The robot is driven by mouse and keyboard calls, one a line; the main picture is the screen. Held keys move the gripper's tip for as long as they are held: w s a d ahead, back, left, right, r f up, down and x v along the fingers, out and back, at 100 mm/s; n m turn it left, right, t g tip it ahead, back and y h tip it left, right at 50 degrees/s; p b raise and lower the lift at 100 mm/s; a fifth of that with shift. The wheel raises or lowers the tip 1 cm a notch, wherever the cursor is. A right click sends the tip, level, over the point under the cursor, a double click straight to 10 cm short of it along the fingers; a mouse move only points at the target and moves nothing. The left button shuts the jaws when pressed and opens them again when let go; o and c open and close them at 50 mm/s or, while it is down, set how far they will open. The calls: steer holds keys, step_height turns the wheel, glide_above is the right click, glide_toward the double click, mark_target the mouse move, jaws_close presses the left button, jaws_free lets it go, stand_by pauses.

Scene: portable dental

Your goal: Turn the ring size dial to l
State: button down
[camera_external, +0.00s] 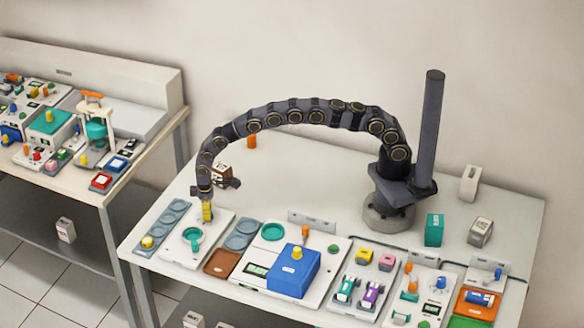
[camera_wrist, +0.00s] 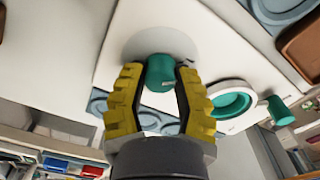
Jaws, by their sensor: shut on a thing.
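My gripper (camera_external: 207,213) points down at the back of a white panel (camera_external: 173,247) on the near left of the table. In the wrist view its yellow fingers (camera_wrist: 160,78) are shut on a teal dial knob (camera_wrist: 160,66), one on each side. The knob stands on a pale round disc (camera_wrist: 138,38) on the panel. A small light mark shows near the knob's lower end. No size letters are readable, so I cannot tell the dial's setting. In the external view the knob is hidden by my fingers.
A teal ring with a handle (camera_external: 193,238) lies on the same panel; it also shows in the wrist view (camera_wrist: 232,102). A grey-blue tray (camera_external: 241,233) stands to the right, a brown tray (camera_external: 222,263) in front of it. A small brown-and-white box (camera_external: 222,172) is behind my gripper.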

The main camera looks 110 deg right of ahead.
steer(key=shift+n, duration=0.4)
steer(key=c, duration=0.7)
jaws_free()
step_height(320, 180, up, 12)
steer(key=shift+f, duration=0.1)
